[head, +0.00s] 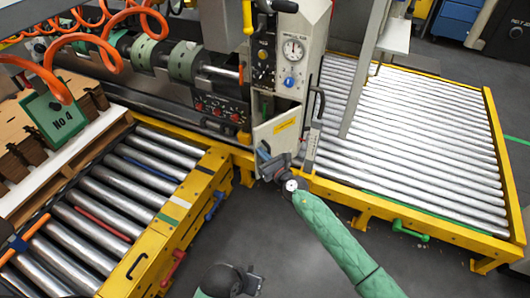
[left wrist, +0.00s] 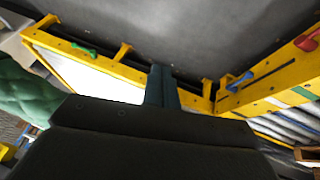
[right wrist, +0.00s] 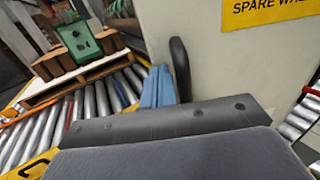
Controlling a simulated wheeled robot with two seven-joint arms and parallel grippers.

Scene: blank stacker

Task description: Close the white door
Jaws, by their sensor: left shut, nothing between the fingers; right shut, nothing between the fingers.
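The white door (head: 268,134), with a yellow label (head: 285,126), stands open, swung out from the machine's tall light-grey housing. In the right wrist view the door (right wrist: 235,75) fills the right half, with a black upright handle (right wrist: 181,68) near its left edge. My right gripper (head: 264,156) is at the door's lower left in the head view. Its blue fingers (right wrist: 158,88) are shut and empty, just left of the handle; I cannot tell if they touch the door. My left gripper (head: 252,284) is low over the floor, away from the door; its fingers (left wrist: 160,88) are shut and empty.
A yellow-framed roller conveyor (head: 150,200) lies left and a wider one (head: 420,150) right. A control panel (head: 215,110) is left of the door, and a gauge (head: 293,48) above it. The grey floor (head: 270,235) between the conveyors is clear.

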